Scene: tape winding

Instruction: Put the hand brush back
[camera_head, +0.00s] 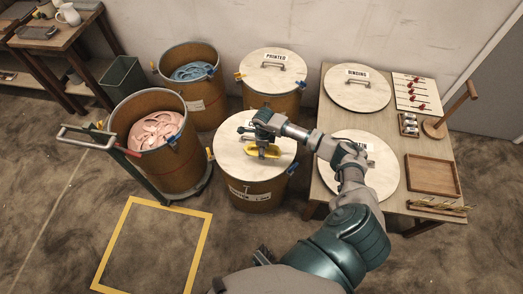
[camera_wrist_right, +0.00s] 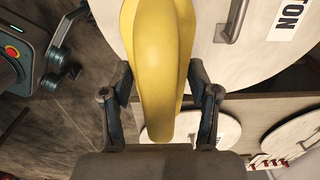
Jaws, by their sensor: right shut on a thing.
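My right gripper (camera_head: 262,140) reaches over the pale round lid (camera_head: 230,163) of the front middle barrel. It is shut on the yellow hand brush (camera_head: 270,152). In the right wrist view the brush's smooth yellow body (camera_wrist_right: 160,70) runs between the two dark fingers of the gripper (camera_wrist_right: 160,112). Its bristles cannot be made out. I cannot tell whether the brush touches the lid. The lid's handle (camera_wrist_right: 233,20) and part of its label show beside the brush.
A wooden table (camera_head: 312,160) on the right holds two round lids, a tray (camera_head: 433,176), a pin board and a stand (camera_head: 435,125). Open barrels with pink (camera_head: 155,128) and blue (camera_head: 192,70) strips stand left. A yellow floor square (camera_head: 150,207) is empty.

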